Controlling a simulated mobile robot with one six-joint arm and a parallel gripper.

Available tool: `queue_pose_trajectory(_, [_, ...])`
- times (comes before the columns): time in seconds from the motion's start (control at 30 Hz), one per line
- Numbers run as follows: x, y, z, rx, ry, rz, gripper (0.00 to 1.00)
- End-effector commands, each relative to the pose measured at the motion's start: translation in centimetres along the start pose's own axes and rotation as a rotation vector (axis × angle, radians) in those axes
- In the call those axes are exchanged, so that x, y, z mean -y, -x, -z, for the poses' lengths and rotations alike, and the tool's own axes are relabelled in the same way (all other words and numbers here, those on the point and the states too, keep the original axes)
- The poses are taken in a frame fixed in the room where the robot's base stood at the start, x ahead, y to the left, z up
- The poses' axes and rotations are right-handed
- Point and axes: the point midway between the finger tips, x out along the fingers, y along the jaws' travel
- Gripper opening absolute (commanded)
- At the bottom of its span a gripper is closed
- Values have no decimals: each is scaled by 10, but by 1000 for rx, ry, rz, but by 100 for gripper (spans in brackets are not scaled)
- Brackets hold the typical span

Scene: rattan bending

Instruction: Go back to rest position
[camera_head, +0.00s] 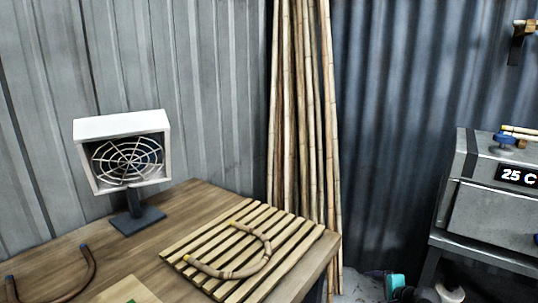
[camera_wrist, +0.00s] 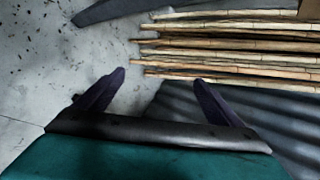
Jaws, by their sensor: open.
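My gripper (camera_wrist: 160,78) shows in the wrist view with its two dark fingers spread apart and nothing between them. The floor and the lower ends of several rattan poles lie beyond the fingertips. At the bottom of the head view, a teal and dark part near the floor is probably my arm, but it is too small to tell its pose. A bent U-shaped rattan piece (camera_head: 230,270) lies on a slatted wooden rack (camera_head: 308,238) on the table, apart from my gripper.
Rattan poles (camera_head: 302,110) lean upright against the corrugated wall. The wooden table (camera_head: 190,205) carries a white fan heater (camera_head: 128,158) and a dark curved piece (camera_head: 88,270). A grey steam box (camera_head: 500,222) reading 25 C stands at right. Floor shows between table and box.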

Motion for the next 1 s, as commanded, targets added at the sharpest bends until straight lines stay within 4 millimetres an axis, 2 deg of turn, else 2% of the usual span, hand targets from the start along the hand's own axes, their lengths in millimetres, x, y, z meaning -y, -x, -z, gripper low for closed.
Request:
queue_pose_trajectory(0.03, [-13,-10,-16,23,18,-36,89])
queue_pose_trajectory(0.2, [-60,-40,-58,85,90,-149,89])
queue_pose_trajectory(0.5, [-153,-70,-128,199,239,-353,89])
queue_pose_trajectory(0.73, [-230,-75,-173,291,373,-512,89])
queue_pose_trajectory(1.0, [-324,-60,-211,407,557,-703,89])
